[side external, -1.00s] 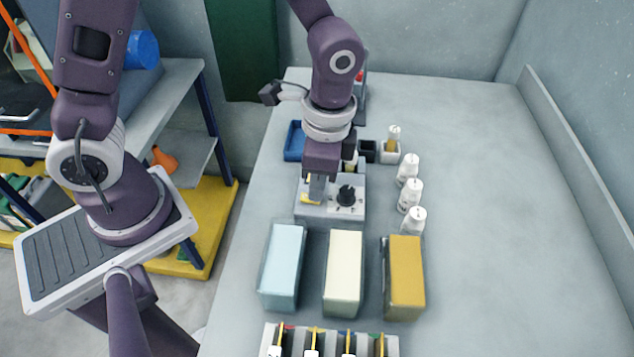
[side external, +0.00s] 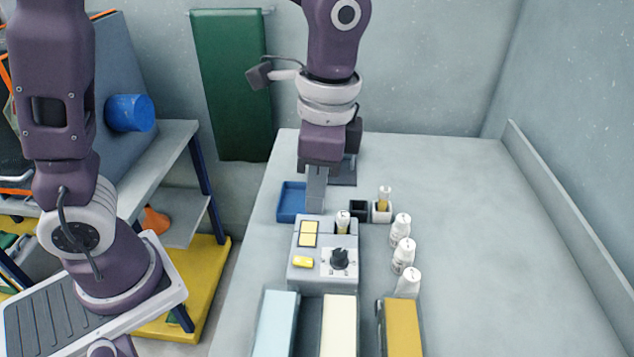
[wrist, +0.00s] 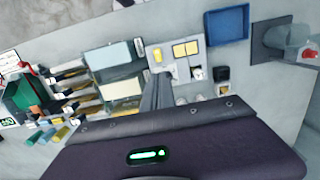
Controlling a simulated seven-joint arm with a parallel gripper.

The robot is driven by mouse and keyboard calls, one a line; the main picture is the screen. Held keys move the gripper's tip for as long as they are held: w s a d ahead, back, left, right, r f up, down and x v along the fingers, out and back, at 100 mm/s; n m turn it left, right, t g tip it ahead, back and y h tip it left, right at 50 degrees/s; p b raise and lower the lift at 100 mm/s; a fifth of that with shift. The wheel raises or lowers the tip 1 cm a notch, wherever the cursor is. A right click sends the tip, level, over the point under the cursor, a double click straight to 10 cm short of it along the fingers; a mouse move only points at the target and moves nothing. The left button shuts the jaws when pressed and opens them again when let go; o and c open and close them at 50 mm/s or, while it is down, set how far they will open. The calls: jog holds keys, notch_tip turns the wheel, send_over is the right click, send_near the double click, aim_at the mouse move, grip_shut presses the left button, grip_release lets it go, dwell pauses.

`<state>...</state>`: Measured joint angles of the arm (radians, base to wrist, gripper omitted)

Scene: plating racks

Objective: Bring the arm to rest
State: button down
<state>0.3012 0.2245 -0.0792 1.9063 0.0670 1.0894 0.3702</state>
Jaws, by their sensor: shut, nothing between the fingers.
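My gripper (side external: 316,205) hangs over the table with its fingers together and nothing held. In the side external view its fingertips show just behind the grey control box (side external: 308,272), near the blue tray (side external: 291,202). In the wrist view my gripper's fingers (wrist: 156,92) show closed, pointing away from the camera. The box carries a black knob (side external: 339,258), yellow panels (side external: 308,234) and a white-capped vial (side external: 342,222) in its back right part. I cannot tell the exact height of the fingertips above the table.
Several white bottles (side external: 402,256) stand right of the box. A small white holder (side external: 382,212) with a vial and a black holder (side external: 358,209) stand behind. Blue, cream and yellow blocks (side external: 400,328) are in front. The table's right side (side external: 490,250) is clear.

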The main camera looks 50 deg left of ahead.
jog(key=shift+w+r, duration=0.1)
jog(key=shift+r, duration=0.8)
